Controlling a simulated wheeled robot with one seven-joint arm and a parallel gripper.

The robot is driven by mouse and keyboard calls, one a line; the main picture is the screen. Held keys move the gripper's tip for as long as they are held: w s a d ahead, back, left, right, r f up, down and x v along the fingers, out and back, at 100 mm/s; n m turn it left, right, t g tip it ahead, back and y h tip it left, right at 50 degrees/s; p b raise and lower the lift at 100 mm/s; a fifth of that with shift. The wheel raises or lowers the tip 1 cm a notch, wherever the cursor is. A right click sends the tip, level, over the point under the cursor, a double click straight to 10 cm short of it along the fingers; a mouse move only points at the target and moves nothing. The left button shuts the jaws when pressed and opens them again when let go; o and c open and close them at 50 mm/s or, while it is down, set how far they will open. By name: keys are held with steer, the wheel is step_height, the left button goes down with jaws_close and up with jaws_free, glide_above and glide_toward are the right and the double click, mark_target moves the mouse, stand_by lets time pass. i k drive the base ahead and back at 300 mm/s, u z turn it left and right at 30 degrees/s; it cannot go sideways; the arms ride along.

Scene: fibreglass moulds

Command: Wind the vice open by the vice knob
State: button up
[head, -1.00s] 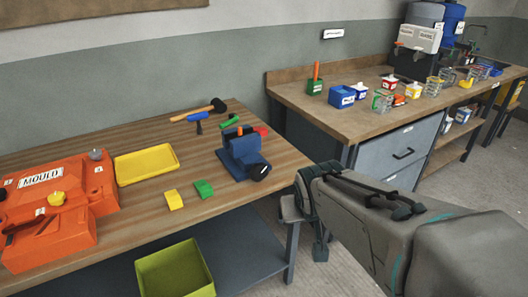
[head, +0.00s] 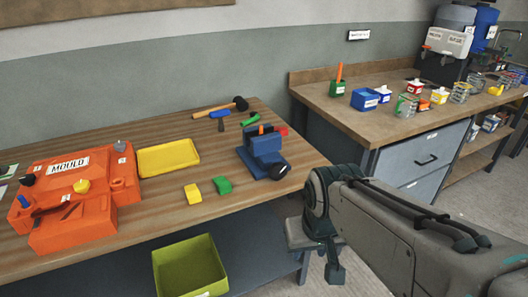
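A blue vice (head: 262,153) stands on the wooden bench near its right end. Its dark round vice knob (head: 282,169) faces the front right. An orange piece and a red piece show at the vice's top and far side; I cannot tell whether the jaws hold anything. My gripper (head: 318,262) is at the end of my grey arm, beyond the bench's right edge and lower than the bench top. It is apart from the vice and the knob. Its fingers are small and partly hidden, so their opening is unclear.
An orange mould (head: 85,195) sits at the left of the bench, with a yellow tray (head: 168,158) beside it. Yellow (head: 193,193) and green (head: 222,186) blocks lie left of the vice. A mallet (head: 222,107) lies behind. A green bin (head: 190,268) is below. A second counter (head: 385,122) stands right.

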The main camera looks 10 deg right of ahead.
mark_target(278, 170)
steer(key=u, duration=1.5)
steer(key=k, duration=0.95)
steer(key=z, duration=1.55)
steer(key=i, duration=0.75)
steer(key=u, duration=0.05)
